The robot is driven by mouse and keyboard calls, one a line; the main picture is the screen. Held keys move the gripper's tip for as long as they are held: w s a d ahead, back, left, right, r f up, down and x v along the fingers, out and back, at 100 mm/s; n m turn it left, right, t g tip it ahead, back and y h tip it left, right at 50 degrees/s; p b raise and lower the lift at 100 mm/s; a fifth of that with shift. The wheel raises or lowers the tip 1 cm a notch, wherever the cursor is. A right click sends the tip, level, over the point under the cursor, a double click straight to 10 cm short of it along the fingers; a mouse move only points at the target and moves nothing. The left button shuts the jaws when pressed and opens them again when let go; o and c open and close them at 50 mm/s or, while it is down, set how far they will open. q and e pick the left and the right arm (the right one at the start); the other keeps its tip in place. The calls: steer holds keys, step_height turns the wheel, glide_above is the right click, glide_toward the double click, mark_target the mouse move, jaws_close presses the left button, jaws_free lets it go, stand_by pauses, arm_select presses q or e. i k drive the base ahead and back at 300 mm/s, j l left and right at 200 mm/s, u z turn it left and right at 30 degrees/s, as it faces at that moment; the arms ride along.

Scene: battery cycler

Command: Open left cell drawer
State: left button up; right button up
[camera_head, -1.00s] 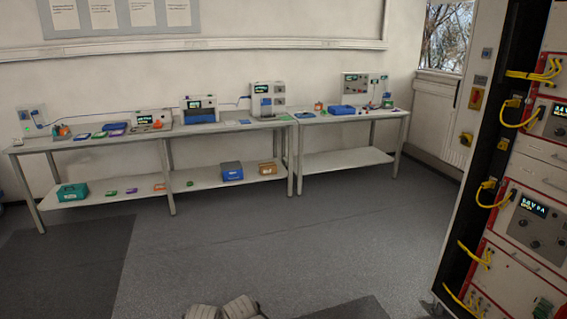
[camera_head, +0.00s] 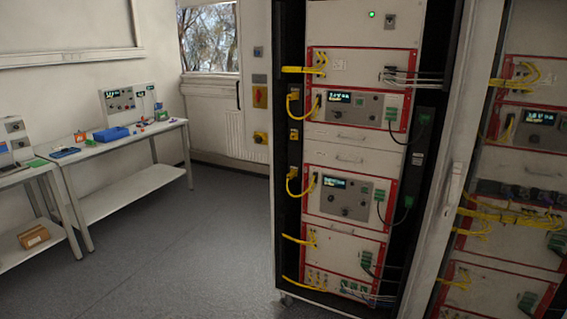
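The left rack cabinet (camera_head: 288,204) stands right of centre with its front open to view. Between its two red-framed instrument units there are pale drawer fronts with small handles. The upper drawer front (camera_head: 325,132) and the lower one (camera_head: 325,158) both look flush with the rack, so they appear closed. I cannot tell from the picture which of them is the cell drawer. Neither of my grippers is in view.
A second rack (camera_head: 520,155) stands at the right behind a pale post (camera_head: 452,190). Yellow cables (camera_head: 300,185) loop on the left rack's front. Benches (camera_head: 125,140) line the left wall. The grey floor (camera_head: 190,260) before the left rack is clear.

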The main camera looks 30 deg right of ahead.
mark_target(370, 161)
steer(key=i+l+z, duration=0.1)
steer(key=z, duration=0.4)
steer(key=i+z, duration=0.3)
steer(key=z, duration=0.15)
steer(key=i+j+z, duration=0.1)
steer(key=z, duration=0.4)
steer(key=i+l+z, duration=0.1)
steer(key=i+z, duration=0.45)
steer(key=i+l, duration=0.2)
steer(key=i, duration=0.2)
steer(key=i+l+u, duration=0.1)
steer(key=i, duration=0.25)
steer(key=l, duration=0.1)
